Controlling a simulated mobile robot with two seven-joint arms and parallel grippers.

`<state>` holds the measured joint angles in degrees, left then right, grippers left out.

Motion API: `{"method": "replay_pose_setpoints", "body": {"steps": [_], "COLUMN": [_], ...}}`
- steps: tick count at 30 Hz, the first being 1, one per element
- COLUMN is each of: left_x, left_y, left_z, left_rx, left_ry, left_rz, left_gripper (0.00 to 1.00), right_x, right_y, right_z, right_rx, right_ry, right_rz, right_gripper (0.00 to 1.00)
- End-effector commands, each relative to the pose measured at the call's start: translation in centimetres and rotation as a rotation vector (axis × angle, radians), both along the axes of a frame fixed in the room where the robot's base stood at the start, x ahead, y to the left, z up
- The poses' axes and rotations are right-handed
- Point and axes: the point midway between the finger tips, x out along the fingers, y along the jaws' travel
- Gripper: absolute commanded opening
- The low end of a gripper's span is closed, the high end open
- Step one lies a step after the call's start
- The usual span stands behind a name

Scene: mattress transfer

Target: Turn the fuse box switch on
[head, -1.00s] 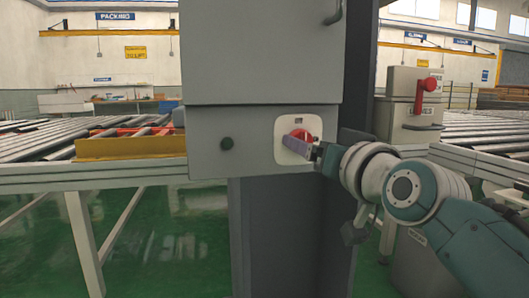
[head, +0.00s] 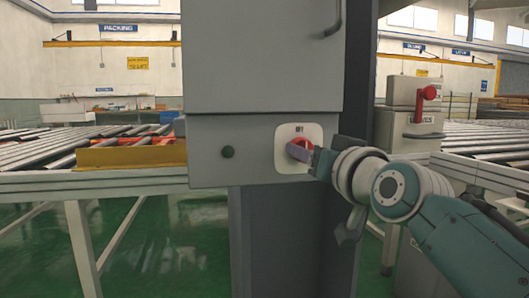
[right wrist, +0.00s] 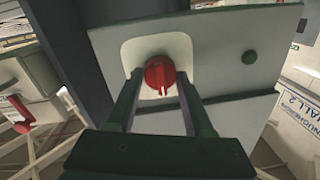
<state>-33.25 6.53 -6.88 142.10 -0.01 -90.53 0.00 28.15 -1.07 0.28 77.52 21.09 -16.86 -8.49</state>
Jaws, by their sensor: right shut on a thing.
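The fuse box switch is a red rotary knob (head: 301,146) on a white rounded plate (head: 283,160), low on a grey cabinet. In the right wrist view the red knob (right wrist: 159,73) sits between my two fingers, with a pale mark on its face. My right gripper (head: 303,153) reaches in from the right and is shut on the knob; it also shows in the right wrist view (right wrist: 160,84). In the head view a finger covers part of the knob. A small label above the knob is too small to read surely. My left gripper is not in view.
A dark green round button (head: 228,152) is left of the plate. A grey box with a red lever (head: 429,92) stands at the right behind my arm. A roller conveyor (head: 60,155) with a yellow side rail (head: 130,155) lies at the left. Green floor is open below.

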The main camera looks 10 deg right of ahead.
Motion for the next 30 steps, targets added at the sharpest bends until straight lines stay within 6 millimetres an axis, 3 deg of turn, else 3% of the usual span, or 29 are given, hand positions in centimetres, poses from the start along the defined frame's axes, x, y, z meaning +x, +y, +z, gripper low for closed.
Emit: {"method": "replay_pose_setpoints", "body": {"steps": [1, 7, 20, 30], "left_x": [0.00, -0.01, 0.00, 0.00], "left_y": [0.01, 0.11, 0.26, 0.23], "left_z": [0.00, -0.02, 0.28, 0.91], "left_rx": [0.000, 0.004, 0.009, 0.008], "left_ry": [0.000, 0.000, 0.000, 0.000], "left_rz": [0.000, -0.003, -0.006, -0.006], "left_gripper": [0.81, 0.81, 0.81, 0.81], "right_x": [-0.01, -0.01, 0.00, 0.01], "right_y": [-0.01, -0.01, 0.00, 0.02], "right_z": [-0.01, -0.01, 0.06, 0.01], "right_rx": [0.000, 0.000, 0.078, 0.346], "right_ry": [0.000, 0.000, 0.002, 0.012], "right_rz": [0.000, 0.000, 0.000, 0.000], "right_gripper": [0.22, 0.00, 0.00, 0.00]}}
